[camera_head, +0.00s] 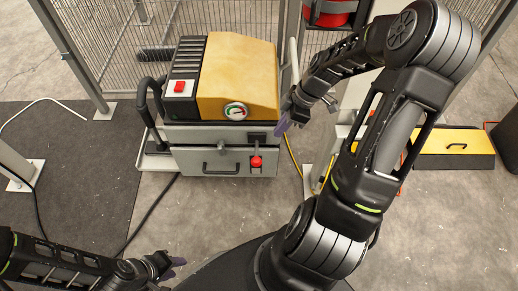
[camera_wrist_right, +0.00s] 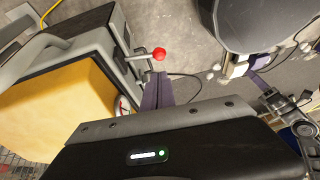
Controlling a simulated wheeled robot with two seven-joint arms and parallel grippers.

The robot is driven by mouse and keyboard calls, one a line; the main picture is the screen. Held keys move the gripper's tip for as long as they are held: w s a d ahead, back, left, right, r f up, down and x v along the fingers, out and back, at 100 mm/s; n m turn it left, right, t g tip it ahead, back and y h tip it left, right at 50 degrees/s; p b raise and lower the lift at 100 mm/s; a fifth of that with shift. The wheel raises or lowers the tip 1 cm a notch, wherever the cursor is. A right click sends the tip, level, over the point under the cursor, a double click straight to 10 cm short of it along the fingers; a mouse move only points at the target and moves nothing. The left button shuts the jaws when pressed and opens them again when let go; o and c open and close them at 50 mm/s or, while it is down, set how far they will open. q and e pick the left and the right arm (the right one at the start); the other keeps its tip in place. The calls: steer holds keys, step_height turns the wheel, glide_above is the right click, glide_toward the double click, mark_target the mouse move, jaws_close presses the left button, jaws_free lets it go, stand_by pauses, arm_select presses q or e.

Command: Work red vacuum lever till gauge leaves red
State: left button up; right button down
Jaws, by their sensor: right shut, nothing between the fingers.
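The vacuum unit has a round gauge (camera_head: 236,111) with a white face and coloured bands; its needle is too small to read surely. The red lever knob (camera_head: 256,161) sits low on the unit's front, on a short metal lever that shows clearly in the right wrist view (camera_wrist_right: 159,54). My right gripper (camera_head: 283,124) is shut and empty, beside the unit's right front edge, above and right of the knob, apart from it.
A grey drawer with a black handle (camera_head: 221,168) is below. A yellow cable (camera_head: 293,160) runs down at the right.

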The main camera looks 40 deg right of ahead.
mark_target(258, 159)
steer(key=shift+f, duration=0.1)
stand_by(0.3)
